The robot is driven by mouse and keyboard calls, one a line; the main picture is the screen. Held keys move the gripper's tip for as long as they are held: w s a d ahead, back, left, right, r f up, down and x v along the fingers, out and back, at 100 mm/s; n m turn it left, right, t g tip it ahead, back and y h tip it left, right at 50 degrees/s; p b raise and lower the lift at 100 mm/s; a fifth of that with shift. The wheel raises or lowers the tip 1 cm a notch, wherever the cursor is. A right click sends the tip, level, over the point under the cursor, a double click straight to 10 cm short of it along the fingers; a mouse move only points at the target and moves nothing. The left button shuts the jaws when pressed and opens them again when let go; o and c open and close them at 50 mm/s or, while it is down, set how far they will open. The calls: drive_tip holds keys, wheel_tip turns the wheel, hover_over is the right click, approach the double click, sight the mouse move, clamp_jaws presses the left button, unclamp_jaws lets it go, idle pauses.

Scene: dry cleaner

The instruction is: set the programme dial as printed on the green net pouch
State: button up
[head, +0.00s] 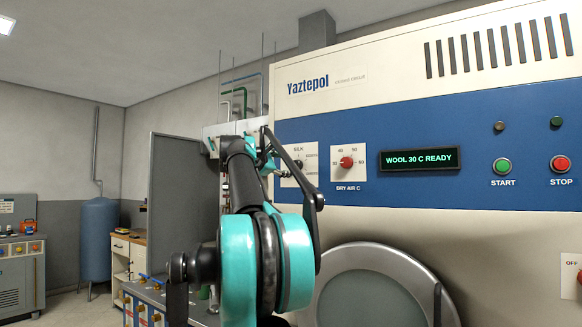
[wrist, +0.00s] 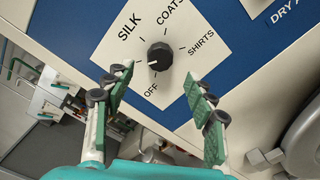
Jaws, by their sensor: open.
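The programme dial (wrist: 160,57) is a black round knob on a white plate. It shows SILK, COATS, SHIRTS and OFF around it. A pale mark on the knob points left, below SILK, near where my left finger covers the plate edge; any word there is hidden. In the head view the dial (head: 299,165) shows partly behind my arm. My gripper (wrist: 157,84) is open and empty, with its fingers spread to either side of the dial's lower part. I cannot tell the gap to the knob. The green net pouch is not seen in either view.
The display (head: 419,160) reads WOOL 30 C READY. A red drying-air knob (head: 347,162) sits right of the programme dial. START (head: 502,167) and STOP (head: 561,164) buttons are further right. A round door (head: 372,300) is below. A grey partition (head: 180,180) stands left.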

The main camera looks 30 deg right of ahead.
drive_tip(key=v, duration=0.6)
drive_tip(key=shift+a, duration=0.2)
drive_tip(key=shift+s, duration=0.1)
